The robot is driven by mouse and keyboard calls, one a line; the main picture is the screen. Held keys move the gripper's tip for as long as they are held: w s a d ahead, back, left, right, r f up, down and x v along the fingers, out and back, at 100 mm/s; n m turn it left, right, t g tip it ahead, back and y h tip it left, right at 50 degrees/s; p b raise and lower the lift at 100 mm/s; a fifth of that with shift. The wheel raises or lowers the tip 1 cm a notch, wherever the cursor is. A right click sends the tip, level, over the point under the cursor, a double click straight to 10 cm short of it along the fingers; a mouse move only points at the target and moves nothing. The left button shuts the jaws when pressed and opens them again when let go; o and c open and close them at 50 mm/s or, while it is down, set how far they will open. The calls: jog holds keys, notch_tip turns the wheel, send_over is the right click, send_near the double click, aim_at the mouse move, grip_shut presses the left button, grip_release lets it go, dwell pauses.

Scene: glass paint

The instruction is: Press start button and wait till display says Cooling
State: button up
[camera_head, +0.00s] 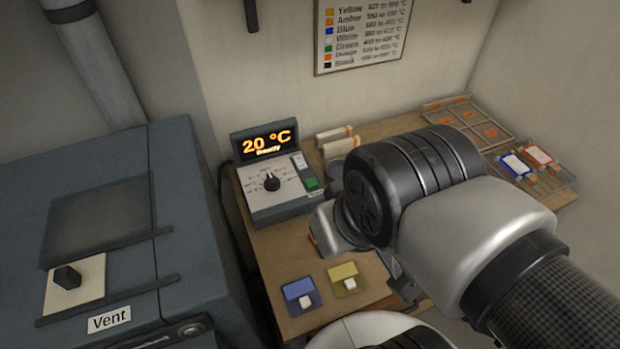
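The control unit (263,200) stands on the wooden desk, with a dial (271,182) on its sloped panel. Its display (267,143) shows "20 °C" in orange, with a small blurred word below that may be "Ready". A green button (312,183) is at the panel's lower right, with a pale switch or label above it. My arm covers the desk right of the unit, its nearest link just to the right of and below the green button. A dark part that may belong to my gripper (403,284) shows below the arm; its fingers cannot be made out.
A grey kiln-like cabinet (190,230) with a "Vent" label fills the left. Blue (301,296) and yellow (344,279) sample tiles lie on the desk (290,250) front. A partitioned frame (470,122) and more tiles lie at right. A color-temperature chart (362,35) hangs behind.

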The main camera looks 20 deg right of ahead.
grip_shut()
dwell(0.9)
jog(key=w+d+n+t+h, duration=0.2)
jog(key=w+d, duration=0.4)
jog(key=w, duration=0.4)
jog(key=w+d+n+t+h, duration=0.2)
jog(key=w+d, duration=0.4)
jog(key=w, duration=0.5)
jog(key=w+a+f+n+y+b, duration=0.1)
jog(key=w+a+f+n+y, duration=0.2)
jog(key=w+f+n+y, duration=0.3)
jog(key=shift+w+f+n, duration=0.7)
jog(key=shift+w+f, duration=0.75)
jog(key=shift+f, duration=1.55)
